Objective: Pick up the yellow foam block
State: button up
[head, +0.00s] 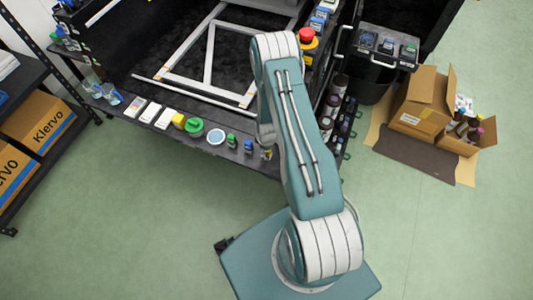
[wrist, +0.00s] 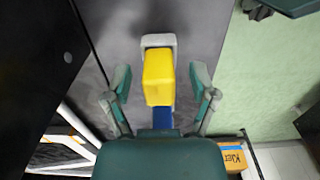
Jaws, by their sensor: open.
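In the wrist view a yellow foam block (wrist: 158,77) lies in the middle, in the space between the two fingers of my gripper (wrist: 162,82). The fingers are spread, with a gap on each side of the block, and I see no contact. A pale grey piece (wrist: 158,39) shows behind its top end and a blue piece (wrist: 162,117) below it. In the head view my arm hides most of the gripper. A bright yellow item (head: 179,121) shows in the row on the dark table; I cannot tell whether it is the same block.
The dark table (head: 110,92) carries white boxes (head: 151,112), a green item (head: 195,127), a round white lid (head: 216,136) and small bottles (head: 231,141) along its front edge. A white frame (head: 190,80) lies behind. Cardboard boxes (head: 420,105) stand on the floor at right.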

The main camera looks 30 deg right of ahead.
jog(key=shift+f, duration=0.35)
grip_shut()
jog(key=shift+r, duration=0.15)
